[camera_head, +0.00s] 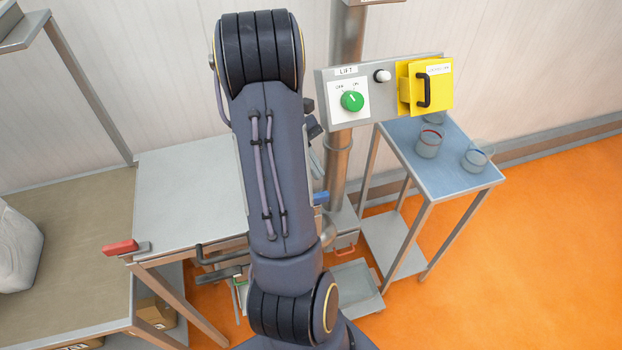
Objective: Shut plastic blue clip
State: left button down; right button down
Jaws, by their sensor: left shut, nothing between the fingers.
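My right gripper is not in view.
A red clip (121,247) sits at the table's left front corner. A control panel (345,97) with a green knob and yellow box stands behind. A side table (425,170) at right bears several clear cups. Orange floor at right is clear.

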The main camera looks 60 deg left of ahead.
pick_arm(q)
jog(key=v, duration=0.5)
jog(key=shift+f, duration=0.1)
dwell(0.3)
jog(key=shift+s, duration=0.1)
